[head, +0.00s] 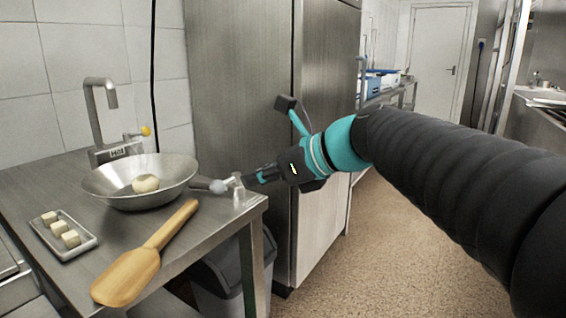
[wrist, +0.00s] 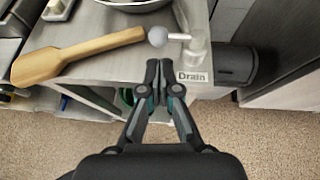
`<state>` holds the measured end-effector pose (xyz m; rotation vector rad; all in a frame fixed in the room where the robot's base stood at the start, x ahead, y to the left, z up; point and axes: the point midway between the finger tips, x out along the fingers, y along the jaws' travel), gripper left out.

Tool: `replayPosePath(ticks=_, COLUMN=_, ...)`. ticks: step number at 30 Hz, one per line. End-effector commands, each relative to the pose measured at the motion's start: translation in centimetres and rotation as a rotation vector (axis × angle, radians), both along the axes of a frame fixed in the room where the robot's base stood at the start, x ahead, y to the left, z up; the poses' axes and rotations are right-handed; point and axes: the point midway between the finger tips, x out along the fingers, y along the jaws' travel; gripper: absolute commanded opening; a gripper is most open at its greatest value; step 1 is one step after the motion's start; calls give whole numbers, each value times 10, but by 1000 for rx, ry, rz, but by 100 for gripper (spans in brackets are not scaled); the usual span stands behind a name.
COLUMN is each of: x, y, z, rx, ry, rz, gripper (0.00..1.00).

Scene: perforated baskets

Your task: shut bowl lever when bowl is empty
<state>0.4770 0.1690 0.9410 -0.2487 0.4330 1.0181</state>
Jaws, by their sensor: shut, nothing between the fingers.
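The steel bowl (head: 115,186) stands on the counter at the left, with a pale round thing (head: 145,183) in it. I cannot tell whether it holds water. The lever with a grey ball knob (head: 217,186) sits on a pale post at the counter's right edge, its knob pointing toward the bowl. In the wrist view the lever's knob (wrist: 157,37) shows beside a "Drain" label (wrist: 193,77). My gripper (head: 253,179) is shut and empty, just off the counter edge near the lever. Its fingertips (wrist: 159,68) appear apart from the lever.
A wooden paddle (head: 127,275) lies on the counter in front of the bowl. A small tray (head: 84,246) of pale cubes is at its left. A "Hot" tap (head: 98,120) with a yellow knob stands behind. A grey bin (head: 222,280) is below; open floor lies right.

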Motion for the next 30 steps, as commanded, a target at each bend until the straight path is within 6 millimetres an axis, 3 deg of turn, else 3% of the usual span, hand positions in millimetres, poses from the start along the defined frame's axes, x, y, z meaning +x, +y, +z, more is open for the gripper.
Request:
replayPosePath(ticks=6, x=-21, y=-37, z=20, rx=-1, ry=-2, rz=-13, gripper=0)
replayPosePath(ticks=10, x=-31, y=-52, z=29, rx=-1, ry=-2, rz=-15, gripper=0)
replayPosePath(ticks=19, x=-42, y=-65, z=38, rx=-7, ry=-10, rz=-3, gripper=0)
replayPosePath(ticks=23, x=-41, y=-66, z=38, rx=-65, ry=-102, rz=41, gripper=0)
replayPosePath(ticks=26, x=-36, y=-74, z=27, rx=-192, ry=-227, rz=98, gripper=0)
replayPosePath(ticks=30, x=-32, y=-94, z=-16, rx=-449, ry=-378, rz=220, gripper=0)
